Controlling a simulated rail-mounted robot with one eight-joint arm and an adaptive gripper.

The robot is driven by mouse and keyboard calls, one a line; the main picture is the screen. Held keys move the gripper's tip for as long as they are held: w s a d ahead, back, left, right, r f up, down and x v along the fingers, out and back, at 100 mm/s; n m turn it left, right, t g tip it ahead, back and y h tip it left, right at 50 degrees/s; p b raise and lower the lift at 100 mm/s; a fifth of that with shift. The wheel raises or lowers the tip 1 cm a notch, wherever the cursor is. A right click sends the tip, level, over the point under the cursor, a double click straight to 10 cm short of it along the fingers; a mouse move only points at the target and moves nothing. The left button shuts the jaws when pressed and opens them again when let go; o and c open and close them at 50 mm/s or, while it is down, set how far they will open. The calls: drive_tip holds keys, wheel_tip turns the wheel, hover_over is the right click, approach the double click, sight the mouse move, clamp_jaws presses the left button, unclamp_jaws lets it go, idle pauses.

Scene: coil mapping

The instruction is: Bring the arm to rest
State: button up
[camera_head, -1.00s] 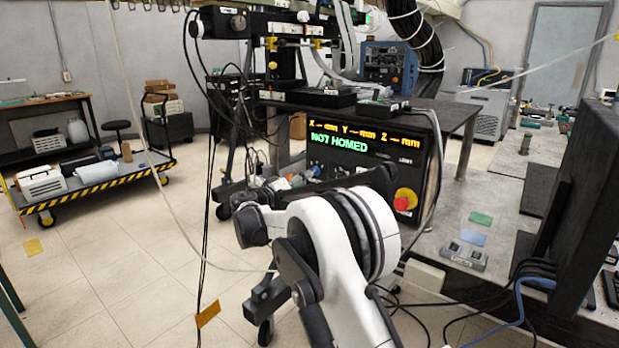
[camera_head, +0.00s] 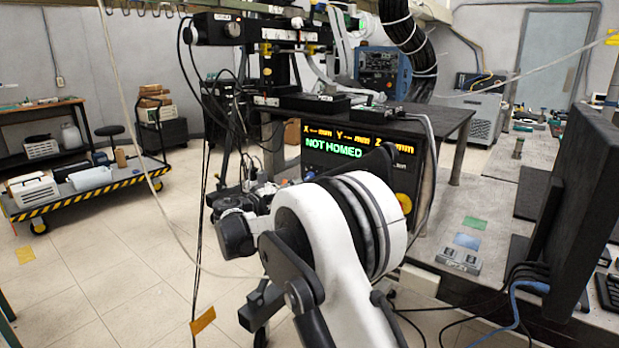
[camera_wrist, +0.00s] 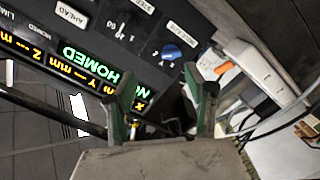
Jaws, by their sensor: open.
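My arm (camera_head: 325,235) rises from the bottom middle of the head view, in front of the control box. My gripper's two fingers (camera_wrist: 165,112) stand apart in the wrist view, with nothing between them. Behind the fingers is the front panel of the control box (camera_wrist: 130,40), tilted and upside down there, with a blue knob (camera_wrist: 172,52). In the head view my gripper is hard to make out behind the arm. The lit display (camera_head: 340,143) reads "NOT HOMED" with dashes for X, Y and Z.
A dark table (camera_head: 455,122) holds the stage equipment. A monitor (camera_head: 575,220) and a small switch box (camera_head: 459,261) are on the right bench.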

drive_tip(key=s+d+r+g+y+p, duration=0.15)
drive_tip(key=s+d+r, duration=0.25)
drive_tip(key=d, duration=0.4)
drive_tip(key=s+d+r+g+p, duration=0.1)
drive_tip(key=s+d+r+g, duration=0.15)
drive_tip(key=d+r, duration=0.4)
drive_tip(key=s+d+r+m+g+y+p, duration=0.1)
drive_tip(key=s+d+r+g+y+p, duration=0.1)
drive_tip(key=s+d, duration=1.15)
drive_tip(key=s+d+f+y+p, duration=0.2)
drive_tip(key=s+f+y, duration=0.1)
drive_tip(key=s, duration=1.3)
drive_tip(key=s+d+f+m+g+y+p, duration=0.1)
drive_tip(key=s+d+f+y, duration=0.1)
drive_tip(key=s, duration=1.4)
drive_tip(key=shift+s+d+f+y+p, duration=0.2)
drive_tip(key=shift+d+f+y+p, duration=0.15)
drive_tip(key=shift+f+y, duration=0.3)
drive_tip(key=shift+c, duration=0.2)
